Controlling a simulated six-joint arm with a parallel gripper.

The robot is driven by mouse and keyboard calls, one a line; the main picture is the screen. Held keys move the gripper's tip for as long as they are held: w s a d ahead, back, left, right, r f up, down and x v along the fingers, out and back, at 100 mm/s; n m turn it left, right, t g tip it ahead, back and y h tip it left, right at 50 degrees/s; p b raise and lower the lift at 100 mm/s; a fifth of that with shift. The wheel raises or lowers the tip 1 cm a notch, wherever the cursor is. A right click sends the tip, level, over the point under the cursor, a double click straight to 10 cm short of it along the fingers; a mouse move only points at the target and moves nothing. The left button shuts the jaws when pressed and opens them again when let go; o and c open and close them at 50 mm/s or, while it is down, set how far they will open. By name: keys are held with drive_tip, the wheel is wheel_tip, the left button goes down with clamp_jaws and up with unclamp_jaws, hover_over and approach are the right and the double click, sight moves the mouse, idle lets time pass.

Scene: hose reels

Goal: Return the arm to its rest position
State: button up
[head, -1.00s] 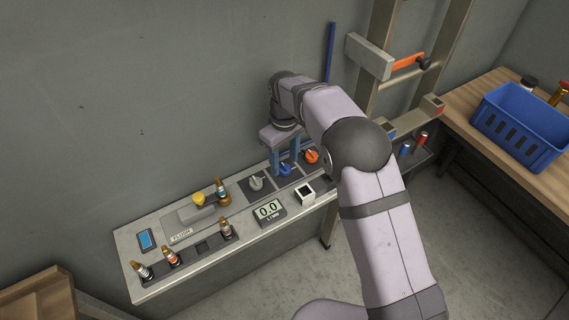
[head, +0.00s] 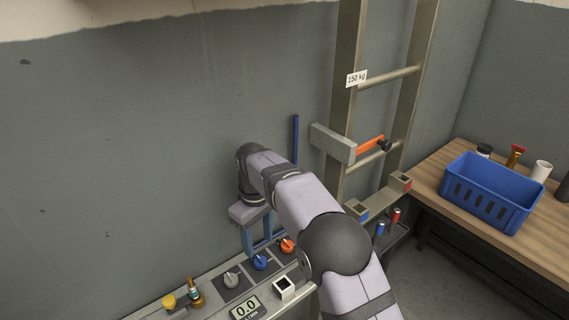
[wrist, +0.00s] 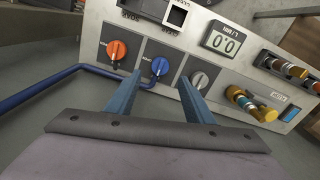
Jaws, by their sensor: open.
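My gripper (head: 258,247) is open and empty, its two blue-grey fingers pointing down just above the valve panel. In the wrist view the gripper (wrist: 159,80) has its fingers spread apart, with the blue knob (wrist: 160,67) showing between the tips. The blue knob (head: 260,263) sits between the orange knob (head: 287,245) and the grey knob (head: 231,280) on the panel. The fingers look apart from all three knobs. My arm reaches in from the lower right, bent at the elbow.
A flow display (head: 245,307) reading 0.0 and a white square socket (head: 284,288) are on the panel. A blue pipe (wrist: 60,88) runs beside it. A ladder-like frame (head: 349,100) with an orange lever (head: 370,145) stands right. A blue crate (head: 490,195) is on the wooden bench (head: 432,178).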

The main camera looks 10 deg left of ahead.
drive_tip(key=s+d+m, duration=0.3)
drive_tip(key=s+d, duration=0.1)
drive_tip(key=d, duration=0.5)
drive_tip(key=s+d+m, duration=0.3)
drive_tip(key=d, duration=0.6)
drive_tip(key=s+d+f+m, duration=0.2)
drive_tip(key=s+d, duration=0.3)
drive_tip(key=s, duration=0.3)
drive_tip(key=s+d+f+m, duration=0.1)
drive_tip(key=s+d+m, duration=0.2)
drive_tip(key=s+d, duration=0.3)
drive_tip(key=shift+s+f, duration=0.35)
drive_tip(key=shift+s, duration=0.9)
